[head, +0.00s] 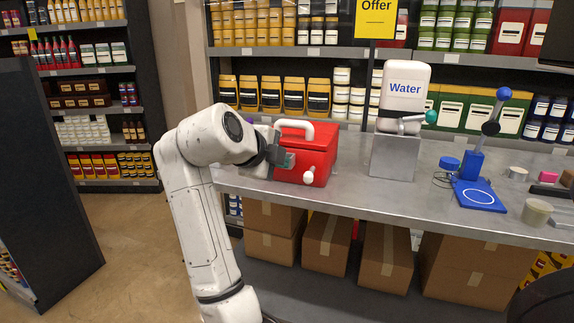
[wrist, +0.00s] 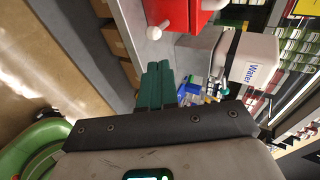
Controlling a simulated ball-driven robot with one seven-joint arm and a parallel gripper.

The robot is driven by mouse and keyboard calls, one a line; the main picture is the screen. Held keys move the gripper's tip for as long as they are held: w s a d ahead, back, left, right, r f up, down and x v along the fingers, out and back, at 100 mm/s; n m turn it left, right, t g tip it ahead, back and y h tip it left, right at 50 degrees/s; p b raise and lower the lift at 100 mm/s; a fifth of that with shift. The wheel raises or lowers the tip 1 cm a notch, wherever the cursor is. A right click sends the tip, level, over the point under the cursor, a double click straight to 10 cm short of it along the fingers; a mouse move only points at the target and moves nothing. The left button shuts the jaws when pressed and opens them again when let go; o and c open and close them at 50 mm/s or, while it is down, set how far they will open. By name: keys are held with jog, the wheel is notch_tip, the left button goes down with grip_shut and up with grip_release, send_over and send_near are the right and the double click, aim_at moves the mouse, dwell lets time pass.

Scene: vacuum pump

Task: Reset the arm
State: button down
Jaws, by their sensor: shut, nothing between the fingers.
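My white arm rises at the left of the head view and bends toward the counter. My gripper (head: 287,160) is in front of the left part of a red box (head: 318,158) with a white handle on top and a white knob low on its front. In the wrist view my gripper (wrist: 160,72) shows as two green fingers side by side, shut, with nothing between them. The red box also shows at the top of the wrist view (wrist: 204,14), apart from the fingertips in that view.
The grey counter (head: 420,205) holds a white water container (head: 404,92) on a metal stand (head: 394,156), a blue stand with a lever (head: 476,175), and small items at the right. Cardboard boxes (head: 385,262) sit below. Stocked shelves stand behind. The floor at left is clear.

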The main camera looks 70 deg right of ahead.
jog(key=shift+a+r, duration=0.35)
jog(key=shift+a, duration=0.15)
jog(key=a+f+n+t+y+p, duration=0.25)
jog(key=a+f+n, duration=0.25)
jog(key=f+n, duration=0.5)
jog(key=a+f+n+t+y+p, duration=0.1)
jog(key=a+f+n+y+p, duration=0.3)
jog(key=f+n, duration=0.65)
jog(key=s+a+f+n+y+p, duration=0.1)
jog(key=s+a+f+n+y, duration=0.1)
jog(key=s+a+f+n, duration=0.4)
jog(key=s+a+f+n+g+y+p, duration=0.1)
jog(key=s+a+f+n+y+p, duration=0.1)
jog(key=s+a+f+n, duration=0.4)
jog(key=s+a+n+y, duration=0.1)
jog(key=s+a+n, duration=0.2)
jog(key=s+a, duration=0.1)
jog(key=shift+s+a+f, duration=0.15)
jog(key=shift+s+a, duration=0.15)
jog(key=shift+a, duration=0.2)
jog(key=shift+w, duration=0.1)
